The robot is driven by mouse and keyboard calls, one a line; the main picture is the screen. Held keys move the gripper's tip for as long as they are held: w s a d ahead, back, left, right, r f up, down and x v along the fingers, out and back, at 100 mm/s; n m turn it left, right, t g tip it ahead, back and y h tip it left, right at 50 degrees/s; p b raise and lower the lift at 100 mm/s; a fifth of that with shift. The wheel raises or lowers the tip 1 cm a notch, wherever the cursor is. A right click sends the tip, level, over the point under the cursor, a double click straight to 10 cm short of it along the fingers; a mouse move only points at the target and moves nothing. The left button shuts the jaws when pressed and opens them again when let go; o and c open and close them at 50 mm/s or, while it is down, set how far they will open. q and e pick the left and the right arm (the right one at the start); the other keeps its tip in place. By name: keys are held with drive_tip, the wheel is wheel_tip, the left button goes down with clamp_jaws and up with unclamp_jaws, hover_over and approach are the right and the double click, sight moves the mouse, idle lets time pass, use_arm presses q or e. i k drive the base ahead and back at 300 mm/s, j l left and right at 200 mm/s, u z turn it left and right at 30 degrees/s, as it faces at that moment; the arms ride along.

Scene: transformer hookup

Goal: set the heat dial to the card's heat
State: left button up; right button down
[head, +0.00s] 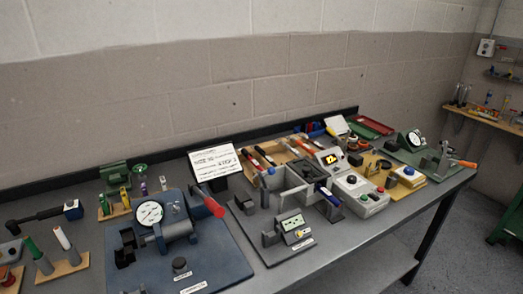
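A white card (214,159) with lines of dark print stands on a dark holder at the back of the bench; its text is too small to read surely. A grey control box (365,202) at centre right has a dark blue knob (352,180) on top and a red and a green button. Behind it stands a grey unit with a lit yellow display (329,158). Neither gripper is in view.
A blue plate (225,265) carries a gauge (149,213) and a red-handled press. A grey fixture with a small panel (291,224) stands at front centre. Wooden tool stands (62,270) are at left. Red and green trays (370,124) lie at back right. The front right bench edge is clear.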

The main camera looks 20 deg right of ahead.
sight(351, 179)
drive_tip(key=z, duration=1.2)
